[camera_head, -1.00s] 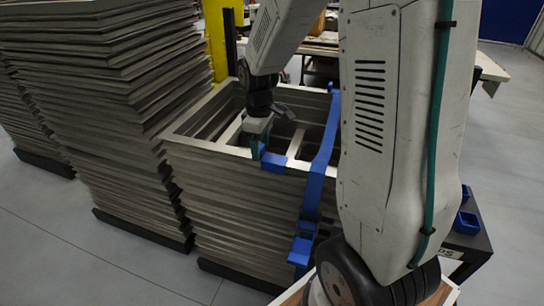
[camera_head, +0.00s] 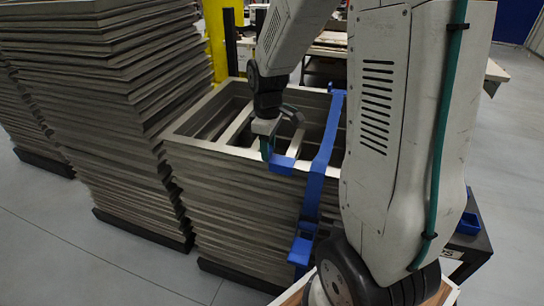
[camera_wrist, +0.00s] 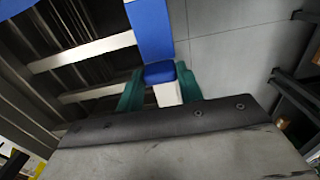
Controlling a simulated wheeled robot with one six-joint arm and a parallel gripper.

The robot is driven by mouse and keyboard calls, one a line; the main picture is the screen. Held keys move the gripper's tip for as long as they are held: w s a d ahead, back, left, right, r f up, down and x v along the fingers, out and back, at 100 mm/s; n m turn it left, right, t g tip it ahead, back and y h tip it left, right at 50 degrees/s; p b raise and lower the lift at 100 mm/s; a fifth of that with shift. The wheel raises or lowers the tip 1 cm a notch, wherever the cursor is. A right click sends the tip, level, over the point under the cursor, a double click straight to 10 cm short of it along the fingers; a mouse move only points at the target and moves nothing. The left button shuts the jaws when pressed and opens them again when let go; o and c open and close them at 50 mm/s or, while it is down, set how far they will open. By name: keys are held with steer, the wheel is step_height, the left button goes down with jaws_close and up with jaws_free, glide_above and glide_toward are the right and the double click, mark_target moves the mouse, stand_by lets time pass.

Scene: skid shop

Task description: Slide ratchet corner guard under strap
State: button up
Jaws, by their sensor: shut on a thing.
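A stack of grey rectangular frames (camera_head: 235,195) stands in the middle of the head view. A blue strap (camera_head: 322,160) runs over its top and down the near side to a blue ratchet (camera_head: 302,248). My gripper (camera_head: 268,152) points down at the near top edge, left of the strap, shut on a blue corner guard (camera_head: 283,165). The guard sits at that edge, with a small gap to the strap. In the wrist view, the green fingers (camera_wrist: 160,92) flank a dark blue part of the guard (camera_wrist: 160,72). Whether the guard touches the frames is unclear.
Taller stacks of grey frames (camera_head: 110,110) stand to the left. A yellow post (camera_head: 217,45) is behind the strapped stack. A dark cart with a blue bin (camera_head: 469,224) is at the right.

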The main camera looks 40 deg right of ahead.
mark_target(288, 161)
steer(key=shift+s+d, duration=0.5)
steer(key=shift+s, duration=0.2)
steer(key=shift+s+d, duration=0.6)
steer(key=shift+s, duration=0.3)
steer(key=shift+s+d, duration=0.5)
steer(key=shift+s, duration=0.25)
steer(key=shift+s+d, duration=0.55)
steer(key=shift+s, duration=0.3)
steer(key=shift+s+d, duration=0.55)
steer(key=shift+s, duration=0.35)
steer(key=shift+s+d+r, duration=0.1)
steer(key=shift+d, duration=0.05)
steer(key=o, duration=0.8)
